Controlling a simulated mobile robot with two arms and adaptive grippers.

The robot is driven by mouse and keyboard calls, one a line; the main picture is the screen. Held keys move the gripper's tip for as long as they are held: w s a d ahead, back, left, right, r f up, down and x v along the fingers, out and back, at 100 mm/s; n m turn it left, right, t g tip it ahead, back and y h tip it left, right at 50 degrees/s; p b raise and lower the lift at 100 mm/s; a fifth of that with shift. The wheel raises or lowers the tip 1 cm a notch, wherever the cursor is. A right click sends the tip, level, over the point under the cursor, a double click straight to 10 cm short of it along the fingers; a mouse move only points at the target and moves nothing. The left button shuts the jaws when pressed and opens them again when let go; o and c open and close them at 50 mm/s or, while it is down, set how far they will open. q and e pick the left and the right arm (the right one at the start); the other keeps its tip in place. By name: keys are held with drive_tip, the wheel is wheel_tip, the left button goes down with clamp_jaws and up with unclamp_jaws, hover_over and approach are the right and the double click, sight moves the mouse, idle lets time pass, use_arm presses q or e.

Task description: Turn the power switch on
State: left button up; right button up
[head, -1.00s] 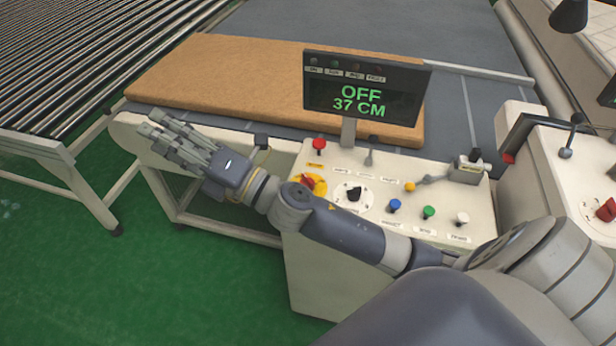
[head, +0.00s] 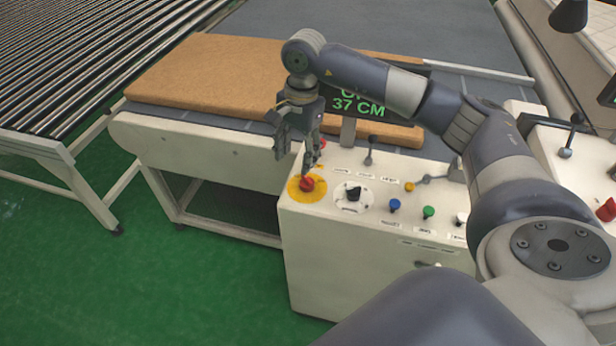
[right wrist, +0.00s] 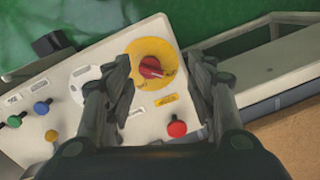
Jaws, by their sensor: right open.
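The power switch, a red rotary knob on a round yellow plate (head: 306,185), sits at the left end of the white control panel (head: 330,235). It also shows in the right wrist view (right wrist: 151,67), between my fingers in the picture. My right gripper (head: 297,158) points down just above and behind the knob, open and empty. In the right wrist view its two fingers (right wrist: 163,85) are spread wide, apart from the knob. The display (head: 360,104) reads 37 CM; the word above it is mostly hidden by my right arm. My left gripper does not show.
A red button (right wrist: 177,129) stands beside the yellow plate. A black dial (head: 353,194) and blue (head: 395,205) and green (head: 429,212) buttons lie to the right. A brown mattress (head: 200,75) lies on the conveyor behind. Green floor is clear at left.

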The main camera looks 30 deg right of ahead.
sight(308, 178)
drive_tip(key=shift+h, duration=0.5)
drive_tip(key=d+f+p, duration=0.1)
drive_tip(key=f, duration=0.2)
drive_tip(key=d+f+p, duration=0.1)
drive_tip(key=f, duration=0.1)
drive_tip(key=d+f+p, duration=0.1)
drive_tip(key=f, duration=0.2)
drive_tip(key=shift+s+f, duration=0.2)
drive_tip(key=shift+f, duration=0.8)
drive_tip(key=c, duration=1)
